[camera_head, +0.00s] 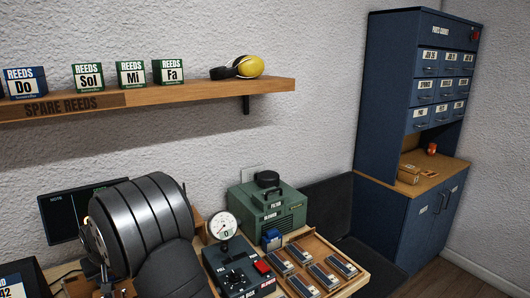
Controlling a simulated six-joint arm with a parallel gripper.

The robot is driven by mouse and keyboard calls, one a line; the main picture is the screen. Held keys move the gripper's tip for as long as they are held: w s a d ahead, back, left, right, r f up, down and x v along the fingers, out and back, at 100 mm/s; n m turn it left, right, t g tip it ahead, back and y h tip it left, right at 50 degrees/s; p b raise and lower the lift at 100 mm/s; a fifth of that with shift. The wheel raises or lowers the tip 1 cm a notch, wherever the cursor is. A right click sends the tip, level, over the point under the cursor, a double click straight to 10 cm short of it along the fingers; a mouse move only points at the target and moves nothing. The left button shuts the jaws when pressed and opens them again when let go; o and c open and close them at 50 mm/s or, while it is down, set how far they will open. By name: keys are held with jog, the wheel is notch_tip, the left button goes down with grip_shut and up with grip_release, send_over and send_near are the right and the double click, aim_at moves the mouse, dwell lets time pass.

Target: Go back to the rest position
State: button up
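A large dark ribbed form, which looks like part of my own arm, fills the lower left over the bench. It hides part of the bench and of the dark screen (62,218) behind it. I do not make out my gripper's fingers in this view, so I cannot see whether it holds anything.
A green blower box (268,212), a round gauge (222,226), a black control box (238,268) with a red switch, and a wooden tray (325,250) of several small blocks crowd the bench. A shelf (190,98) with reed boxes hangs above. A blue cabinet (385,120) stands right.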

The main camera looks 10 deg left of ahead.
jog(key=shift+m, duration=0.6)
jog(key=shift+h, duration=0.3)
